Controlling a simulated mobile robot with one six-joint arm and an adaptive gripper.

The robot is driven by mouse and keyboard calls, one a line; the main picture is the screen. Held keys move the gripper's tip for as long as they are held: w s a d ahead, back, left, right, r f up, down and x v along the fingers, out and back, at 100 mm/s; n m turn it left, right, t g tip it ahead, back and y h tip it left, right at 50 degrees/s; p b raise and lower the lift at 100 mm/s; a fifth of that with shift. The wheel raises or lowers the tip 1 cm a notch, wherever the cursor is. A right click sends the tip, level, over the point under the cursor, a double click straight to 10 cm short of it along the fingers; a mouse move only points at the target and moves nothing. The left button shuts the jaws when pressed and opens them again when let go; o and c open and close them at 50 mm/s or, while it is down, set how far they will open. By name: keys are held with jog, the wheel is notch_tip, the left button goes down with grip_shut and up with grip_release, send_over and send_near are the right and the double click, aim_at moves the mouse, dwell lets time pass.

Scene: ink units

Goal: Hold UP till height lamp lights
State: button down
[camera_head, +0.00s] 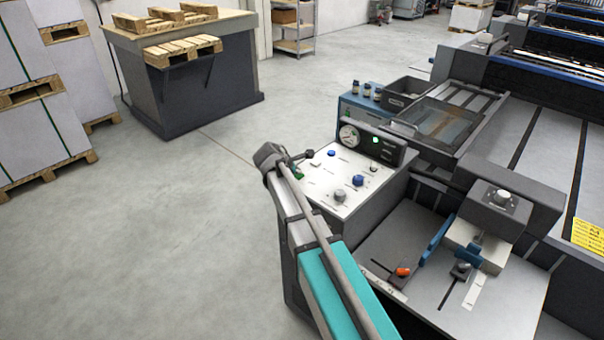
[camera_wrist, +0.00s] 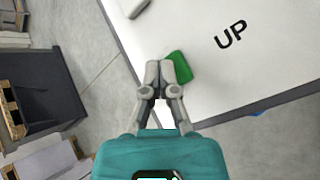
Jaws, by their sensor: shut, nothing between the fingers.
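My gripper (camera_wrist: 167,72) is shut and empty, with its fingertips at the edge of the green button (camera_wrist: 180,66) in the wrist view. The fingers cover part of the button; I cannot tell whether they press it. The word "UP" (camera_wrist: 231,35) is printed on the white panel to the right. In the head view my gripper (camera_head: 303,156) is over the left edge of the white control panel (camera_head: 335,183), near the green button (camera_head: 299,175). A small green lamp (camera_head: 375,140) glows beside a round gauge (camera_head: 349,136); its label is too small to read.
The panel also carries blue knobs (camera_head: 358,181) and a grey knob (camera_head: 340,195). A blue box with small bottles (camera_head: 366,91) stands behind it. The grey machine (camera_head: 455,255) fills the right. Open floor (camera_head: 190,240) lies to the left, before the pallets and bench.

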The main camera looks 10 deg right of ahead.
dwell(0.5)
jog(key=shift+r+p, duration=0.85)
jog(key=shift+p, duration=0.05)
notch_tip(320, 180, up, 5)
jog(key=p, duration=0.5)
dwell(0.4)
